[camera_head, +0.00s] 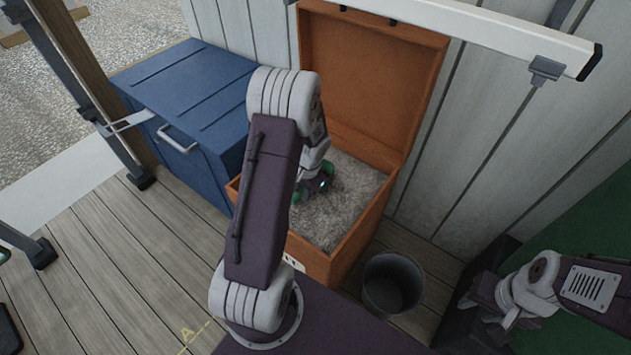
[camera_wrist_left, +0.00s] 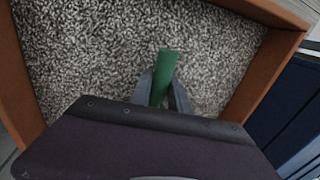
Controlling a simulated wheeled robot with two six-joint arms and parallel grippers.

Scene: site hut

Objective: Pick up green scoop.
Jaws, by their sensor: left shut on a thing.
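The green scoop (camera_wrist_left: 165,68) shows in the left wrist view as a green bar standing between my left gripper's fingers (camera_wrist_left: 162,92), over grey grit. My left gripper is shut on it. In the head view, small green parts of the scoop (camera_head: 328,167) show beside my left gripper (camera_head: 315,187), inside the orange box (camera_head: 345,252). My left arm hides much of the box's left side, and the rest of the scoop is hidden. My right gripper (camera_head: 492,308) is at the lower right, away from the box; its jaws are not clear.
The orange box's raised lid (camera_head: 372,85) stands at the back. A blue chest (camera_head: 190,90) is close on the left, and a grey bucket (camera_head: 392,283) stands at the box's front right. Wooden floor (camera_head: 110,250) is clear at lower left.

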